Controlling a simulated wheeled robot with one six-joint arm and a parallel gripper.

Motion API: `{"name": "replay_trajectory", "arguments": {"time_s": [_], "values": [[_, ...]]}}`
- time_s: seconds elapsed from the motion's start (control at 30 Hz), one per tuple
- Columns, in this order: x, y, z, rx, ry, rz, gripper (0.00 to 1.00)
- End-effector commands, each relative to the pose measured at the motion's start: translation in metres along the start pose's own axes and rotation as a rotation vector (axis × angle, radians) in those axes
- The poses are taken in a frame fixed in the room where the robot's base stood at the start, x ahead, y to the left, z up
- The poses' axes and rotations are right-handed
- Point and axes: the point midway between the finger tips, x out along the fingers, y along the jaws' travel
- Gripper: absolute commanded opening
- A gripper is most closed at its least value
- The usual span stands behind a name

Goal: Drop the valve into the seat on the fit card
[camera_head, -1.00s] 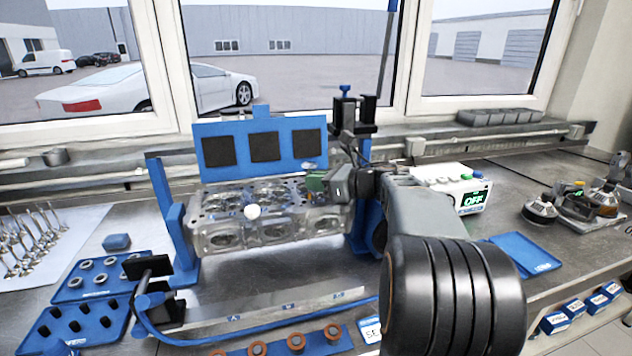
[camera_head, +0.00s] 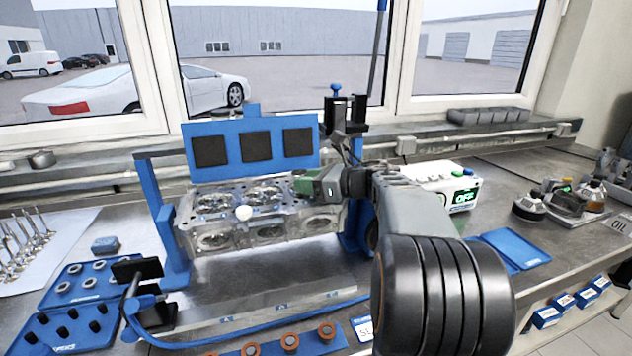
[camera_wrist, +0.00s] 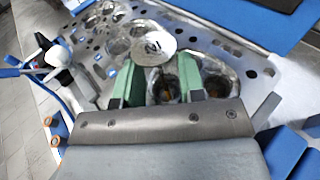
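The metal cylinder head (camera_head: 265,222) stands in a blue fixture, and its chambers and ports also show in the wrist view (camera_wrist: 240,65). A bright round valve face (camera_wrist: 153,47) with a dark mark shows just beyond my fingertips, over the chamber area. I cannot tell whether it sits fully flush or touches a finger. My gripper (camera_wrist: 160,68) is over the head's right end in the head view (camera_head: 303,186). Its two green fingers stand apart, with open ports visible between and beside them. I cannot make out a labelled fit card.
A blue panel with three black squares (camera_head: 252,145) stands behind the head. A white ball (camera_head: 244,213) shows in front of the head. Blue trays (camera_head: 85,285) with rings lie at left, and loose valves (camera_head: 22,245) lie beyond. A control box (camera_head: 450,190) stands at right.

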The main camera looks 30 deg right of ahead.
Motion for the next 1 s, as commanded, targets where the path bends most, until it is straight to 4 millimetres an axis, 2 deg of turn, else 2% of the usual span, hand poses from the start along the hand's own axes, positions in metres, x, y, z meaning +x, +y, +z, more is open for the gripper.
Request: {"name": "replay_trajectory", "arguments": {"time_s": [0.17, 0.6, 0.8, 1.0], "values": [[-0.019, -0.001, -0.004, 0.005, 0.003, -0.005, 0.36], [-0.105, -0.001, -0.001, -0.001, 0.000, -0.007, 0.36], [-0.129, 0.000, 0.000, -0.001, 0.000, -0.004, 0.36], [-0.137, 0.000, 0.001, -0.001, 0.000, -0.002, 0.36]]}}
